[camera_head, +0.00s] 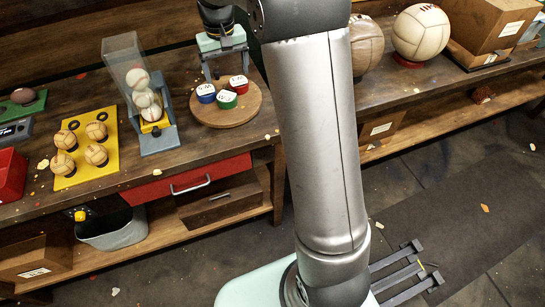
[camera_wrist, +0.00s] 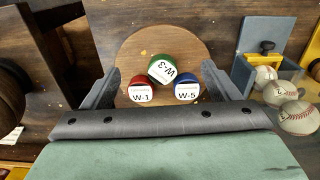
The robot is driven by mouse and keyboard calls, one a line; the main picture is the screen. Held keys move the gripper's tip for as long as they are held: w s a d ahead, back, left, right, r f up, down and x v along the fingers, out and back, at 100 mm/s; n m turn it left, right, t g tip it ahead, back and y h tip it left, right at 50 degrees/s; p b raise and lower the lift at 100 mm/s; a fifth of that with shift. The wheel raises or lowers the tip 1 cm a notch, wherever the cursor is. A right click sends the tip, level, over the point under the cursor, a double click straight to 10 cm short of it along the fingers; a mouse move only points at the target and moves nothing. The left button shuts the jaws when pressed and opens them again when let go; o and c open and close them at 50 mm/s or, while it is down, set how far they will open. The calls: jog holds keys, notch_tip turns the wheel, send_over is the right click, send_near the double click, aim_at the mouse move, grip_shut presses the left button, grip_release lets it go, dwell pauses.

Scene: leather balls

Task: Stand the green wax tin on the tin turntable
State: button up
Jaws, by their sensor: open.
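The green wax tin (camera_head: 227,99), with a white label reading W-3, stands upright on the round wooden tin turntable (camera_head: 235,117), near its front edge in the head view. It also shows in the wrist view (camera_wrist: 163,68), its label turned askew. A red tin (camera_wrist: 140,90) marked W-1 and a blue tin (camera_wrist: 186,87) marked W-5 stand close beside it on the turntable (camera_wrist: 135,50). My gripper (camera_head: 227,75) is open and empty, pointing down above the back of the turntable. In the wrist view its fingers (camera_wrist: 160,76) show on either side of the tins.
A clear-walled ball dispenser (camera_head: 145,100) stands left of the turntable, beside a yellow tray (camera_head: 82,171) of small leather balls. Large balls (camera_head: 421,32) and cardboard boxes (camera_head: 490,25) are at the right of the bench. Bare bench lies in front of the turntable.

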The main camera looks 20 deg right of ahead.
jog(key=s+f, duration=0.3)
jog(key=s, duration=2.9)
jog(key=shift+s+d+t, duration=0.15)
jog(key=shift+s+t, duration=0.15)
